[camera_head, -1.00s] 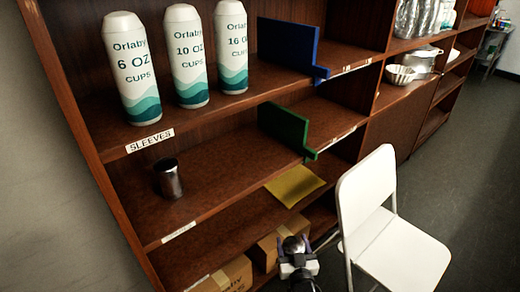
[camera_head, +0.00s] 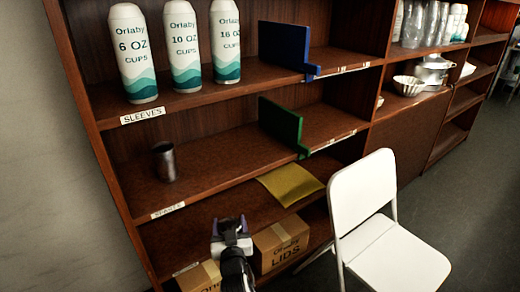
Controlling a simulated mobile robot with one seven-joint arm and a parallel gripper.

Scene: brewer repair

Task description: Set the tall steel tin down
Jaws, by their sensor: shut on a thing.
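My gripper (camera_head: 230,230) is seen from behind in the head view, low in front of the bottom shelf, left of the lids box. It is shut on a dark greyish thing, apparently the tall steel tin. The gripper hides most of it, so its shape and tilt cannot be told. Another dark steel tin (camera_head: 165,163) stands upright on the middle shelf, near its left end, well above and left of my gripper and apart from it.
The wooden middle shelf (camera_head: 215,160) has bare room right of the standing tin, up to a green divider (camera_head: 281,126). A yellow sheet (camera_head: 290,184) and a lids box (camera_head: 281,243) are lower. A white chair (camera_head: 365,210) stands close on the right. Cup sleeves (camera_head: 184,45) fill the upper shelf's left.

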